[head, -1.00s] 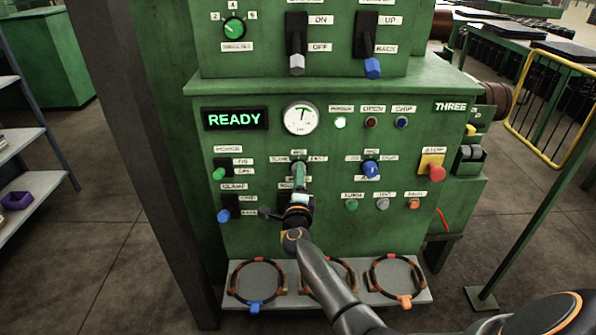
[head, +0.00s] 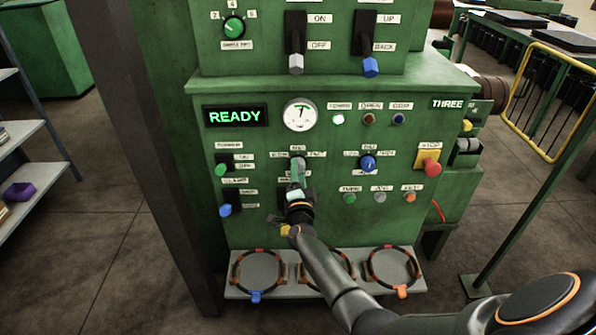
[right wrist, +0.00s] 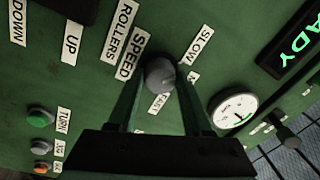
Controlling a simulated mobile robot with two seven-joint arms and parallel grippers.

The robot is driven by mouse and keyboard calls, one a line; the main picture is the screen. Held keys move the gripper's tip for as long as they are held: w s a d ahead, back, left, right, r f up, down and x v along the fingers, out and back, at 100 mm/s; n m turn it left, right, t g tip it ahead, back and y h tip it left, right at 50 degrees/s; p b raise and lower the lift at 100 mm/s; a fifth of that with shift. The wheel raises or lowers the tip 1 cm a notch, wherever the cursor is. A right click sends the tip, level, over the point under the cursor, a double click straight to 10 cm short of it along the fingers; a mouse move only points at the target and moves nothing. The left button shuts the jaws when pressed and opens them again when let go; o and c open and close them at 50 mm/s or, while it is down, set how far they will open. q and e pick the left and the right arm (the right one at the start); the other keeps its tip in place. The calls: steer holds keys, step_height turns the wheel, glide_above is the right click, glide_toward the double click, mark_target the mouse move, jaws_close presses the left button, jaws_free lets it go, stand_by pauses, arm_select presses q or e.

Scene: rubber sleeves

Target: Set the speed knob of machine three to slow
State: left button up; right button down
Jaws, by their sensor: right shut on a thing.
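The grey, round speed knob (right wrist: 160,74) of machine three is on the green panel, between the SPEED, SLOW and FAST labels in the right wrist view. It also shows small in the head view (head: 298,161), below the dial. My right gripper (right wrist: 158,82) is shut on the knob, with one finger on each side; in the head view it reaches up to the panel (head: 297,171). Which label the knob's mark faces is too unclear to tell. My left gripper is in neither view now.
The lit READY display (head: 235,116) and white gauge (head: 301,115) are above the knob. A blue-handled selector (head: 369,162) and red stop button (head: 432,168) are to its right. A grey shelf with rings (head: 330,291) juts out below.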

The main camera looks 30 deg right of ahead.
steer(key=shift+d+r, duration=0.1)
steer(key=shift+c, duration=1.6)
jaws_free()
